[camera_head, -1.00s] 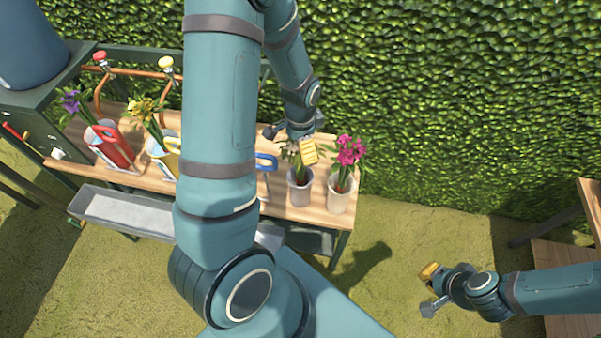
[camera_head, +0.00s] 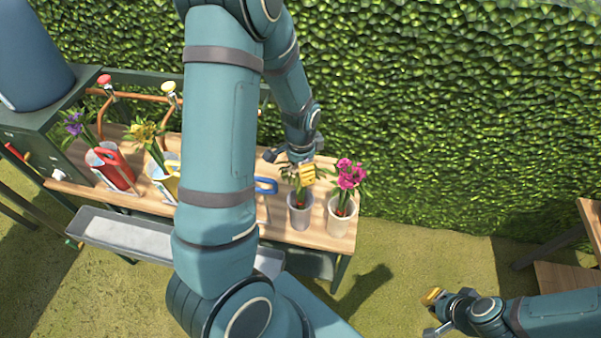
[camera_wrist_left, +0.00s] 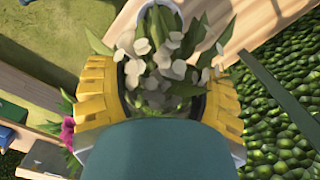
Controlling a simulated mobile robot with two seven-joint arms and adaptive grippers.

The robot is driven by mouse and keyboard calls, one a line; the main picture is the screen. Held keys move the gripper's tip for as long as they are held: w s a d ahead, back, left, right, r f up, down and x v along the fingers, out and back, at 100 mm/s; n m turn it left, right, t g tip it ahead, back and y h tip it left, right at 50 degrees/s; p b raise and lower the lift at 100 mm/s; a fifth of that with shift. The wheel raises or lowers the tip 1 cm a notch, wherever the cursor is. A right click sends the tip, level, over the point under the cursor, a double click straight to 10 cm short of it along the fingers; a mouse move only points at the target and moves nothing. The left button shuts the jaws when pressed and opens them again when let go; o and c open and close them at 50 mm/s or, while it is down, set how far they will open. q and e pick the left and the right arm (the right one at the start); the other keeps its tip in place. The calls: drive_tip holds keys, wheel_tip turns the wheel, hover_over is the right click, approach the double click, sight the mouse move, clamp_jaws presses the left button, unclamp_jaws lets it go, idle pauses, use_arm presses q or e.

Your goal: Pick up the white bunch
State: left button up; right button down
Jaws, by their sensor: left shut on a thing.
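The white bunch (camera_wrist_left: 165,60), pale petals with green leaves, shows between the yellow finger pads of my left gripper (camera_wrist_left: 160,105) in the left wrist view. The gripper is shut on it. In the head view my left gripper (camera_head: 300,174) is over the grey pot (camera_head: 299,213) on the wooden table, and it hides most of the white bunch. The bunch's lower leaves and stems are at the pot's mouth. My right gripper (camera_head: 432,312) is at the lower right, away from the table, and its finger gap is not clear.
A pink bunch (camera_head: 349,174) stands in a white pot (camera_head: 341,217) just right of the grey pot. A hedge (camera_head: 450,120) is behind the table.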

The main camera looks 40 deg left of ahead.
use_arm(q)
wheel_tip(320, 180, up, 17)
drive_tip(key=p, duration=0.2)
drive_tip(key=shift+r, duration=0.1)
idle(0.3)
wheel_tip(320, 180, up, 2)
drive_tip(key=shift+r+p, duration=0.15)
drive_tip(key=shift+p, duration=1)
